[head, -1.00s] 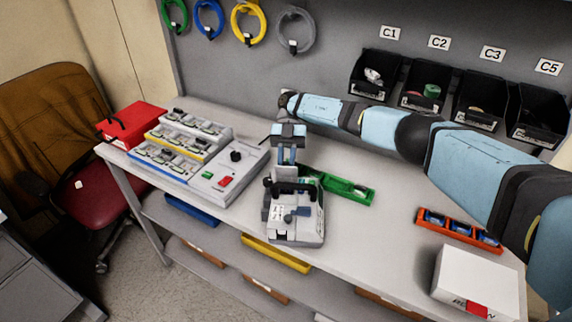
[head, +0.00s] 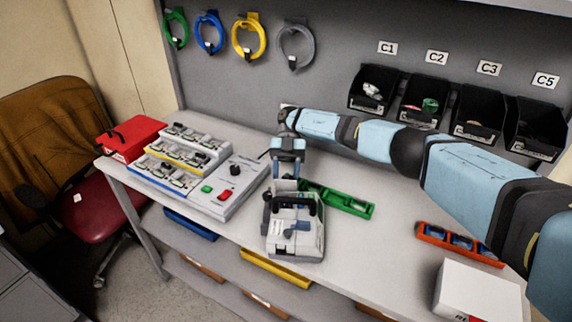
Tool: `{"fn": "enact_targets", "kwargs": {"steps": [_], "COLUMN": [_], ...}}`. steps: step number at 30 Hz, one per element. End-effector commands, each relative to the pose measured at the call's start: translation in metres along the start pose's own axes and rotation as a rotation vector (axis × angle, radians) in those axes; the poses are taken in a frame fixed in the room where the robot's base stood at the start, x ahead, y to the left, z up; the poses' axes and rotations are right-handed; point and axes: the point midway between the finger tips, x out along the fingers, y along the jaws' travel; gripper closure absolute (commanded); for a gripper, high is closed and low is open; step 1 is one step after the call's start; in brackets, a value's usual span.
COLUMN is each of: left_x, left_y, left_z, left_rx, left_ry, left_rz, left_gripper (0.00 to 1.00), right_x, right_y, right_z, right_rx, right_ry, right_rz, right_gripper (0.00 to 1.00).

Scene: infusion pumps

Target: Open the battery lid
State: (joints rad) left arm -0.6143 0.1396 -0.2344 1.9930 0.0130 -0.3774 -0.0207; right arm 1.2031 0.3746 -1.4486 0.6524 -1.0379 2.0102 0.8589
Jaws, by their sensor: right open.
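The infusion pump (head: 296,236), a grey-white unit with a dark handle, stands on the bench near its front edge. My right gripper (head: 286,176) points down just behind the top of the pump. It is open, with nothing seen between its fingers. Its tips are close to the pump's rear, and I cannot tell whether they touch it. The battery lid cannot be made out from this view. My left gripper is not in view.
A green tray (head: 352,203) with parts lies right of the pump. A grey control box (head: 226,186) with buttons and racks of small units stands left. An orange battery tray (head: 436,238) and a white box (head: 478,292) are at the right. Dark bins (head: 424,103) line the back.

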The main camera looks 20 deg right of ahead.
Motion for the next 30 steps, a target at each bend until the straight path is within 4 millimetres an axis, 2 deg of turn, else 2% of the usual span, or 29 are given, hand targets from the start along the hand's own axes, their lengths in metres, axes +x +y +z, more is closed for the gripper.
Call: {"fn": "enact_targets", "kwargs": {"steps": [5, 22, 27, 30], "left_x": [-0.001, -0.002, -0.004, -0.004], "left_y": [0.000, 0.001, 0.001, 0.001], "left_z": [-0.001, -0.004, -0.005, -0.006], "left_rx": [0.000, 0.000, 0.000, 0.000], "left_ry": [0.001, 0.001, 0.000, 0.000], "left_rz": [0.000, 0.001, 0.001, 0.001], "left_gripper": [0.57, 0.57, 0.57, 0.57], "right_x": [-0.011, -0.083, -0.098, -0.103], "right_y": [0.000, 0.000, 0.000, 0.000], "right_z": [-0.015, -0.132, -0.156, -0.165], "right_rx": [-0.002, -0.001, -0.001, -0.001], "right_ry": [-0.003, -0.005, -0.003, -0.002], "right_rz": [0.000, 0.000, -0.001, 0.000], "right_gripper": [0.54, 0.54, 0.54, 0.54]}}
